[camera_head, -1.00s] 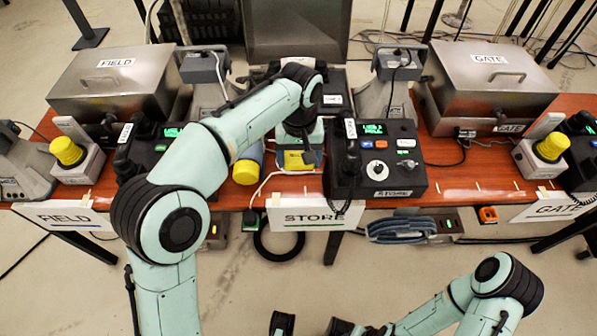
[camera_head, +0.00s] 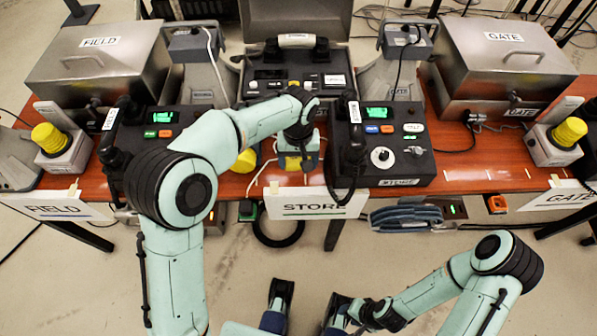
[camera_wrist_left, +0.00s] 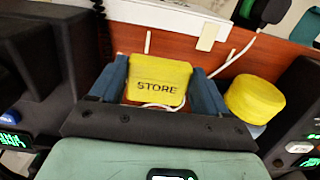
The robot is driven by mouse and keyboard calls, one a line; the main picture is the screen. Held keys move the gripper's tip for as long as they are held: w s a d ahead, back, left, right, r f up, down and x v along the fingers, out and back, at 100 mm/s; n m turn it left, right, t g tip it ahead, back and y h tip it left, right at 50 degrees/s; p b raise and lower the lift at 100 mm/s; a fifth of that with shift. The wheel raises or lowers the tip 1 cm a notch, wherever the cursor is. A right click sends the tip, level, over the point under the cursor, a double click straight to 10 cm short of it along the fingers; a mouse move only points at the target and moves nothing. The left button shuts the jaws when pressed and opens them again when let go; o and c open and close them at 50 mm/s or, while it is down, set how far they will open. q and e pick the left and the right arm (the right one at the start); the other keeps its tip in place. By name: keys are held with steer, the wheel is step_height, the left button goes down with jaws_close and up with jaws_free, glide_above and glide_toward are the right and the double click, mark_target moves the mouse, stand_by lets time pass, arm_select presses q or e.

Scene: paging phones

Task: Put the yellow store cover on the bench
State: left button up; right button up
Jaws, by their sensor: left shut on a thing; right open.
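The yellow store cover (camera_wrist_left: 160,82), marked STORE, is between the two blue fingers of my left gripper (camera_wrist_left: 158,88) in the left wrist view. The left gripper is shut on it. In the head view the cover (camera_head: 296,163) shows in part under my left gripper (camera_head: 297,160), near the bench's front edge behind the STORE sign. I cannot tell whether it touches the bench (camera_head: 470,160). My right gripper (camera_head: 306,304) is open and empty low in the picture, in front of the bench.
Another yellow cap (camera_wrist_left: 254,98) is right of the held cover in the wrist view. A white cable (camera_wrist_left: 228,62) runs close by. A black STORE console (camera_head: 385,155) stands right of the gripper, and an open case (camera_head: 295,85) behind it.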

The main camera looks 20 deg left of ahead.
mark_target(298, 178)
arm_select(q)
steer(key=shift+f+b, duration=0.55)
steer(key=shift+f, duration=2.45)
steer(key=shift+f, duration=0.15)
steer(key=o, duration=1)
steer(key=shift+o, duration=0.2)
step_height(298, 178, up, 12)
steer(key=shift+r+p, duration=0.2)
steer(key=shift+p, duration=1.05)
